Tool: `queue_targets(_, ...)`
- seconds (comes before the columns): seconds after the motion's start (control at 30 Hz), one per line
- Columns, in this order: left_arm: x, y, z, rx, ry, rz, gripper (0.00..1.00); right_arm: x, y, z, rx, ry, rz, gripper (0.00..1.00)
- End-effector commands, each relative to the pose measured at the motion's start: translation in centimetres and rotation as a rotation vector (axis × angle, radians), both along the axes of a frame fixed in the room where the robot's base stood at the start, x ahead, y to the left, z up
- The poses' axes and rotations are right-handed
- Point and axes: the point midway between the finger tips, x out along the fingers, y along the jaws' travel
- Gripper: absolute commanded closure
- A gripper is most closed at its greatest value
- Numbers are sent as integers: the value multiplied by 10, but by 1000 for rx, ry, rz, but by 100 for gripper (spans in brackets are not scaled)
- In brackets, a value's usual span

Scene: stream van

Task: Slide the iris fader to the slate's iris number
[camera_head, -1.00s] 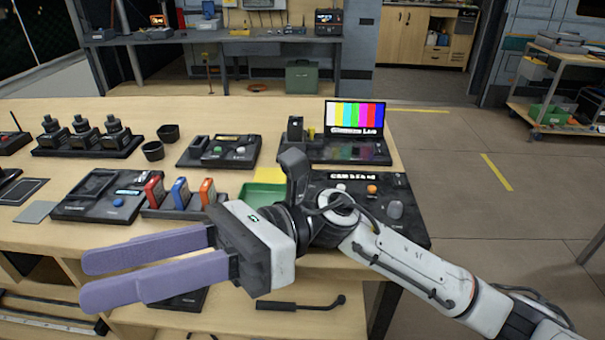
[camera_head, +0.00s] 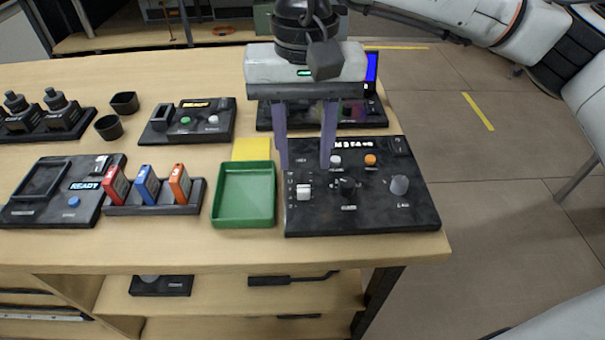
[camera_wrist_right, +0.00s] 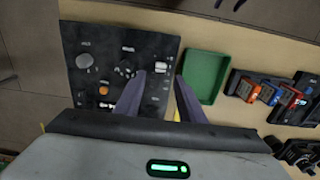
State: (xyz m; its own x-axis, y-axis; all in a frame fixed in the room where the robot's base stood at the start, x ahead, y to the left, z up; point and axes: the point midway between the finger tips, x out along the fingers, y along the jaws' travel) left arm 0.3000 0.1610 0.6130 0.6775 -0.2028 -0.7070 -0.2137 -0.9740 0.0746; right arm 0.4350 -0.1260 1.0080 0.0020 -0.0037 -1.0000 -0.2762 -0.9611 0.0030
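The black camera control panel (camera_head: 365,220) lies at the table's right end, with a white fader cap (camera_head: 303,192) in a slot at its left side. The cap also shows in the right wrist view (camera_wrist_right: 162,66). My right gripper (camera_head: 305,167) points down over the panel, open and empty, its two purple fingers apart. The fingertips are just behind the cap in the head view; I cannot tell their exact height. In the wrist view the cap shows between and beyond the fingertips (camera_wrist_right: 159,76). No readable slate iris number shows. My left gripper is out of view.
A green tray (camera_head: 216,217) stands just left of the panel, with a yellow note (camera_head: 251,149) behind it. The panel's dark knob (camera_head: 347,187), grey knob (camera_head: 399,185) and orange button (camera_head: 371,160) are close by. A screen (camera_head: 371,69) behind is mostly hidden.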

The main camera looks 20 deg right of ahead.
Motion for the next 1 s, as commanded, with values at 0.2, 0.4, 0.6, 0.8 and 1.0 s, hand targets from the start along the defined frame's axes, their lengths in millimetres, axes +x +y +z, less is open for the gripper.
queue_targets(0.2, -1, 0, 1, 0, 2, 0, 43, -1, 0, -41, 0, 4, 0, 64)
queue_targets(0.4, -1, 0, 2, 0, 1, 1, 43, 0, 1, -61, 3, 2, -1, 64)
queue_targets(0.6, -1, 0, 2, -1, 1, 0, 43, -1, 1, -65, 4, 2, 0, 64)
queue_targets(0.8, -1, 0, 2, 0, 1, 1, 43, -1, 1, -65, 4, 2, 0, 74)
queue_targets(1.0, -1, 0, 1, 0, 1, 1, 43, -1, 1, -65, 3, 1, 0, 100)
